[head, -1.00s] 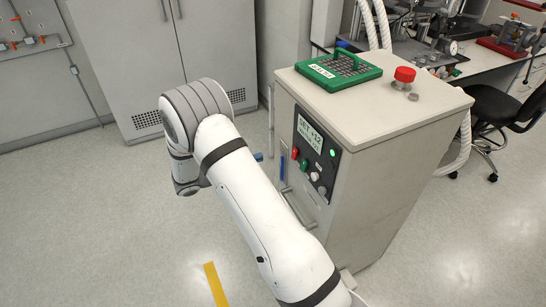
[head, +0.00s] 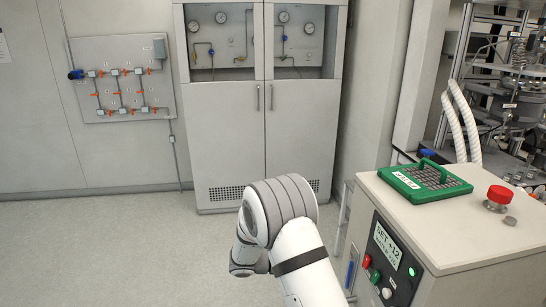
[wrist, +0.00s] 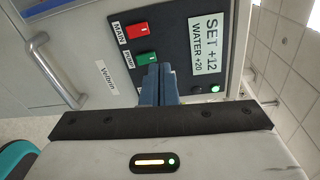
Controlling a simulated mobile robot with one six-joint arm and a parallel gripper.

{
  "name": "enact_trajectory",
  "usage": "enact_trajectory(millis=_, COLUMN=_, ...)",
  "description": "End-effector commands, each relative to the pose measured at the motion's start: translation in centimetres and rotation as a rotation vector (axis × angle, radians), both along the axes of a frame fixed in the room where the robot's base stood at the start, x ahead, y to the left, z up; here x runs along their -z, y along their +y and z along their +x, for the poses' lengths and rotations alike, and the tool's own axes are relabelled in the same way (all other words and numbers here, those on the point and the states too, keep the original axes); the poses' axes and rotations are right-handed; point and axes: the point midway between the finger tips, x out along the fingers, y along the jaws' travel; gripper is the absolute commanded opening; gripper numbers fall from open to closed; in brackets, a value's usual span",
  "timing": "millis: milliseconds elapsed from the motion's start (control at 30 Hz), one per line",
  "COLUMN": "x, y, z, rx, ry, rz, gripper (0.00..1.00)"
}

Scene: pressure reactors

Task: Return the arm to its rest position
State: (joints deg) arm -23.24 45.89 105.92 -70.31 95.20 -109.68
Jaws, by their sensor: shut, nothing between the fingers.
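My white and grey arm (head: 285,225) is bent in front of the chiller cabinet in the head view, where my gripper is hidden behind the arm. In the wrist view my gripper (wrist: 159,84) is shut and empty, its blue fingers together. They point towards the dark control panel (wrist: 177,50) and cover part of it; I cannot tell whether they touch it. The panel carries a red MAIN switch (wrist: 137,30), a green switch (wrist: 147,58), a display (wrist: 206,42) reading SET +12 and WATER +20, and a lit green lamp (wrist: 215,88).
The chiller cabinet (head: 470,225) stands at the right with a green-framed grille (head: 425,180) and a red button (head: 499,197) on top. A metal handle (wrist: 52,70) shows beside the panel. A tall grey cabinet (head: 265,135) stands behind. The floor at left (head: 100,250) is clear.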

Motion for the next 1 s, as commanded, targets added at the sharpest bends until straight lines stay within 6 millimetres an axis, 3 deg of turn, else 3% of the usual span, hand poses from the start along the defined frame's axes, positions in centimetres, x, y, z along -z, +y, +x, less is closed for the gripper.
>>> enact_trajectory(millis=200, x=-4.4, y=-3.5, z=-5.1, rx=0.259, ry=-0.416, rz=0.252, gripper=0.0)
enact_trajectory(millis=433, x=-7.4, y=-5.1, z=-11.5, rx=0.632, ry=-0.917, rz=0.469, gripper=0.0)
enact_trajectory(millis=700, x=-9.7, y=-4.4, z=-18.2, rx=1.174, ry=-1.498, rz=0.611, gripper=0.0)
enact_trajectory(millis=1000, x=-11.8, y=-1.9, z=-23.3, rx=1.9, ry=-2.03, rz=0.603, gripper=0.0)
